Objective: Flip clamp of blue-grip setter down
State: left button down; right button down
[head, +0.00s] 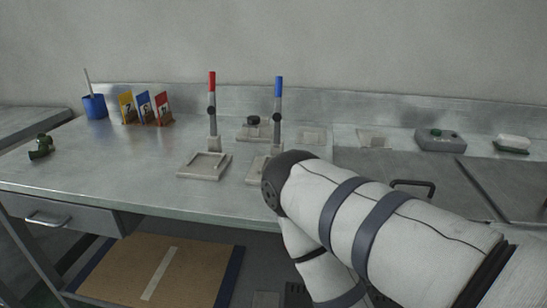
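The blue-grip setter stands on the metal bench in the head view. Its lever with the blue grip (279,84) points upright. Its pale base plate (256,170) is partly hidden behind my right arm. A similar setter with a red grip (212,80) stands to its left, lever also upright, with a square frame base (204,166). My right arm comes in from the lower right, its rounded elbow in front of the blue-grip setter's base, and folds down. Neither gripper is in view.
A blue cup (95,107) and colored cards (145,107) stand at the back left. A green object (41,147) lies at far left. A small grey box (440,140) and a white block on a green base (512,144) sit at right. The left bench top is mostly clear.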

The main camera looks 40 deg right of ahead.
aim_at(277, 115)
jog(key=z, duration=1.1)
jog(key=k+l+u, duration=0.15)
jog(key=l, duration=0.25)
jog(key=i, duration=0.05)
